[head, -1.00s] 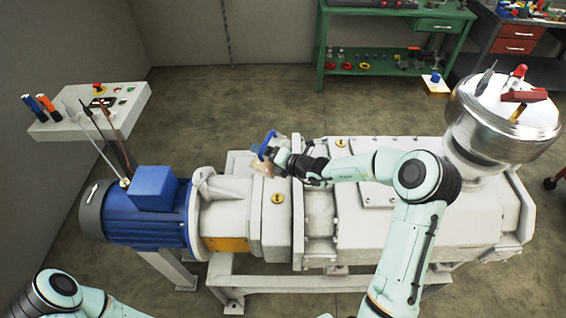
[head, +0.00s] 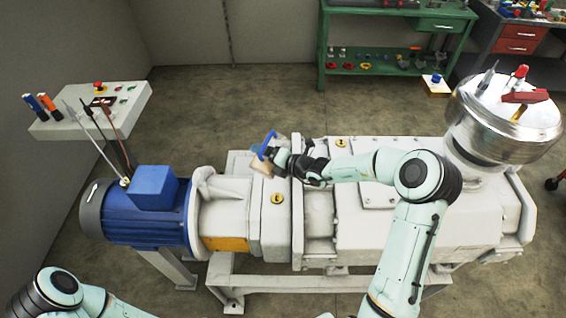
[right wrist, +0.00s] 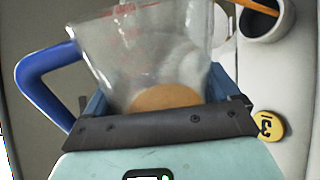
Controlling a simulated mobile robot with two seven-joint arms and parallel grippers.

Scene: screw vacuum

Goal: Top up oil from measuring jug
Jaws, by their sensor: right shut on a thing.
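The measuring jug (right wrist: 150,55) is clear with red markings and a blue handle, and it is tilted in the right wrist view. Amber oil (right wrist: 165,97) shows inside it, low in the picture. My right gripper (right wrist: 160,120) is shut on the jug. In the head view my right gripper (head: 281,159) holds the jug, with its blue handle (head: 267,144), over the pale machine housing (head: 270,225).
A yellow round cap (head: 277,198) sits on the housing near the jug. The blue motor (head: 150,215) is left; a steel drum (head: 503,120) with tools on top is right.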

